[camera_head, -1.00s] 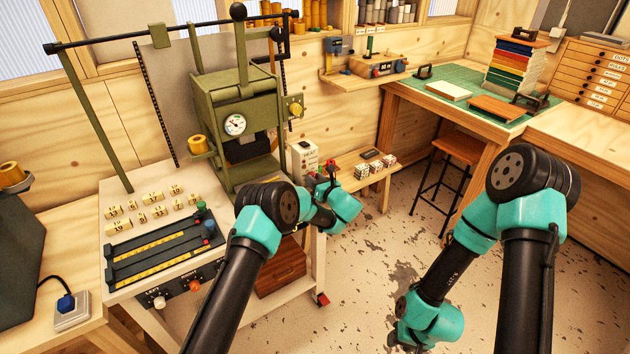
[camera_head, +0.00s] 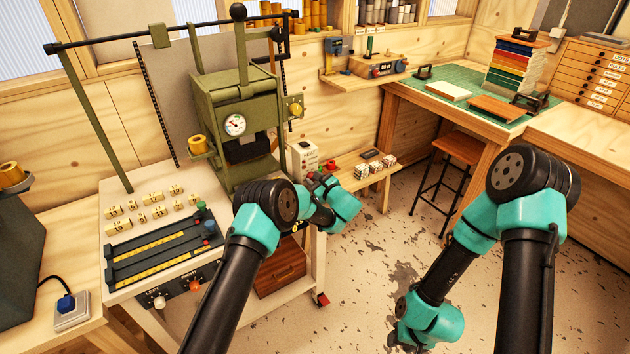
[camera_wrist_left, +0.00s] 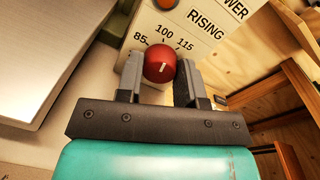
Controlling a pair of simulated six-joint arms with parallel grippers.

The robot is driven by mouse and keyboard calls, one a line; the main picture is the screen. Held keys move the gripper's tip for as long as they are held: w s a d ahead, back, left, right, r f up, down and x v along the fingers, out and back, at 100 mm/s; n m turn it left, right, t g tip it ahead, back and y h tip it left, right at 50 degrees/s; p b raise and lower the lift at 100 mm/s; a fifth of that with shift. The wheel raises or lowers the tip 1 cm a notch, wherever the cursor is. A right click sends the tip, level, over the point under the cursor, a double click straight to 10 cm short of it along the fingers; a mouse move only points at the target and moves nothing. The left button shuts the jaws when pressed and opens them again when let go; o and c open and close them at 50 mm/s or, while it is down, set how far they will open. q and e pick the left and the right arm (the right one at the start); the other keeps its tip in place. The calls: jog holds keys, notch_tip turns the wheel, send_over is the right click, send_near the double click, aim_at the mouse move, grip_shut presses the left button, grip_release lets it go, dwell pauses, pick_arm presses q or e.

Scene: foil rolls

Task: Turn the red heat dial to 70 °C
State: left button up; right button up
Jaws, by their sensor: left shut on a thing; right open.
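The red heat dial (camera_wrist_left: 159,65) sits on a pale control box (camera_wrist_left: 200,45), with 85, 100 and 115 printed around it in the left wrist view. A short white mark shows on its face; the 70 label is not visible. My left gripper (camera_wrist_left: 157,80) is shut on the dial, one finger at each side. In the head view the box (camera_head: 303,158) stands beside the green press, and my left wrist largely covers the gripper there. My right gripper (camera_head: 392,341) hangs low over the floor, small and dark, apart from everything.
The green press (camera_head: 235,95) with a round gauge stands at the left. Its white bench (camera_head: 130,225) holds brass type and rails. A low wooden shelf (camera_head: 350,183) with small blocks lies right of the box. A stool (camera_head: 455,150) stands before the green-topped desk. The middle floor is open.

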dwell(0.3)
pick_arm(q)
jog(key=o, duration=0.9)
jog(key=v, duration=1.7)
jog(key=shift+s+d, duration=0.1)
jog(key=shift+s, duration=0.1)
